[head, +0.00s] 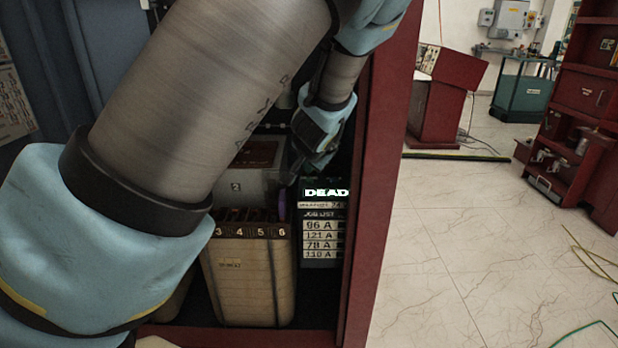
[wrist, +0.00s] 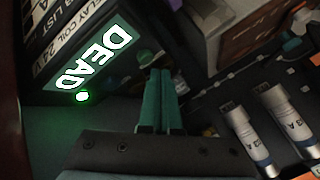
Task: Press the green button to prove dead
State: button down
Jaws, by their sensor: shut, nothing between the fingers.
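A dark panel with a lit DEAD sign (head: 326,192) stands inside the red cabinet, above a job list. In the wrist view the sign (wrist: 95,60) glows white on green. A bright green round light (wrist: 82,97) shines at the sign's lower edge; I cannot tell whether it is the button or a lamp. My gripper (wrist: 160,73) is shut and empty, its teal fingers pointing into the cabinet beside the panel. In the head view my gripper (head: 292,180) is left of and slightly above the sign.
A tan container (head: 250,275) with numbered slots stands left of the panel, with a grey box (head: 250,170) behind it. The cabinet's red side wall (head: 378,200) is close on the right. Silver cylinders (wrist: 287,115) show at right in the wrist view. The tiled floor (head: 450,260) outside is mostly clear.

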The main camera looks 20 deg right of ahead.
jog(key=shift+r, duration=0.1)
notch_tip(320, 180, up, 5)
jog(key=p, duration=0.4)
jog(key=shift+p, duration=0.35)
dwell(0.4)
jog(key=a+f+n+g+y+p, duration=0.1)
jog(key=a+n+g, duration=0.15)
jog(key=a, duration=0.75)
jog(key=a+f+n+g+y+p, duration=0.15)
jog(key=a+n, duration=0.25)
jog(key=a, duration=0.6)
jog(key=s+a+r+n+g, duration=0.1)
jog(key=s+a+r+n, duration=0.1)
jog(key=s+a, duration=0.3)
jog(key=s+a+r+n+g+p, duration=0.1)
jog(key=s+a, duration=0.4)
jog(key=a, duration=0.6)
notch_tip(320, 180, up, 3)
jog(key=shift+f+n+g, duration=0.2)
jog(key=shift+n+g, duration=0.3)
jog(key=shift+n, duration=0.55)
